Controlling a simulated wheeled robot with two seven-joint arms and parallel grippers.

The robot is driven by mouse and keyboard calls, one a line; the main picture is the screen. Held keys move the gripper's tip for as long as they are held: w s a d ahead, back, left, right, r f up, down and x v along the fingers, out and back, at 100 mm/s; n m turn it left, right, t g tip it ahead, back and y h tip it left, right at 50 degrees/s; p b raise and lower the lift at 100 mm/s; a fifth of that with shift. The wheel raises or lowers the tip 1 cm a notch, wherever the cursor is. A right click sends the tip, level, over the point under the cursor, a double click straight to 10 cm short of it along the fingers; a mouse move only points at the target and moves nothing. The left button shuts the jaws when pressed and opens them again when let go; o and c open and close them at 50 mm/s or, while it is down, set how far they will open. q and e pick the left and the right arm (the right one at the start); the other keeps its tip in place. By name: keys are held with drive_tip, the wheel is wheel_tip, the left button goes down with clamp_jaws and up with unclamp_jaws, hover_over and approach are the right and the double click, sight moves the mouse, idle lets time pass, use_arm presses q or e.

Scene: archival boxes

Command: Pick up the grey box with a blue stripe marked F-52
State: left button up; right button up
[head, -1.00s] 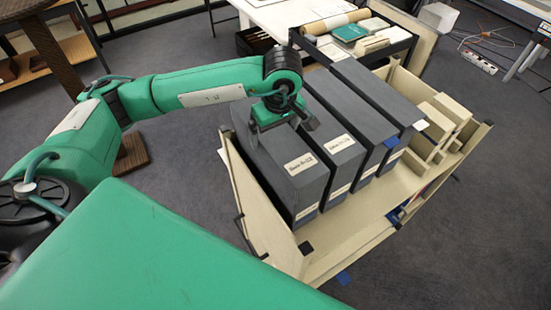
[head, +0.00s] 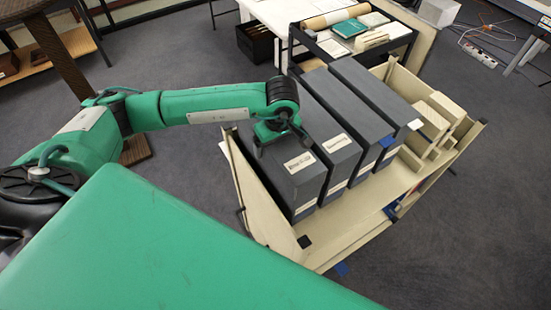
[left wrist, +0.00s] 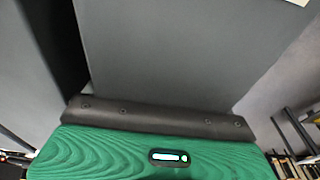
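Several dark grey boxes stand side by side in an open cream cart. The leftmost box (head: 300,186) has a white label and a paler bluish band low on its front. The second box (head: 343,160) also has a white label. A third box (head: 372,103) shows blue at its front edge. The label writing is too small to read, so I cannot tell which is F-52. My left gripper (head: 281,144) is over the top of the leftmost box, fingers apart; I cannot tell whether they press on it. The left wrist view shows a grey box face (left wrist: 180,50) very close. My right gripper is out of view.
The cream cart (head: 345,243) has raised walls around the boxes. Small cream boxes (head: 433,122) fill its right end. A table with books and a paper roll (head: 335,17) stands behind.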

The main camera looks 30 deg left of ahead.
use_arm(q)
drive_tip(key=c, duration=1.4)
drive_tip(key=shift+w+r, duration=0.1)
drive_tip(key=shift+c, duration=0.7)
